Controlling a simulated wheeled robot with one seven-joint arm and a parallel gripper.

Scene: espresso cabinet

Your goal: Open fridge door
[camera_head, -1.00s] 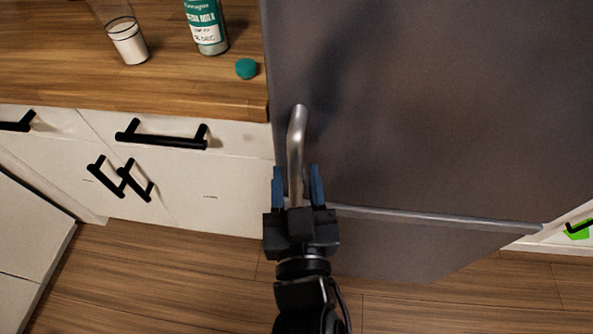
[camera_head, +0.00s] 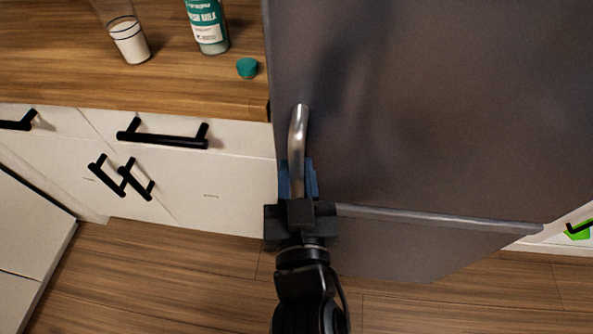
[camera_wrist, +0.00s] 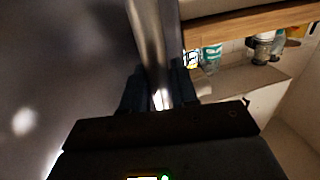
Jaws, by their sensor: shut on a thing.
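The fridge door (camera_head: 430,110) is a dark grey panel filling the right of the head view, and it looks shut. Its silver bar handle (camera_head: 299,130) stands upright near the door's left edge. My gripper (camera_head: 298,178) is shut on the lower part of the handle, with a blue finger on each side. In the wrist view the handle (camera_wrist: 152,45) runs down between the dark fingers, and the door surface (camera_wrist: 70,70) lies to its left. The lower end of the handle is hidden by my gripper.
A wooden counter (camera_head: 70,70) left of the fridge bears a glass of milk (camera_head: 130,42), a bottle (camera_head: 207,28) and a green cap (camera_head: 247,68). White cabinets with black handles (camera_head: 162,135) stand below. The wooden floor (camera_head: 170,285) before the fridge is clear.

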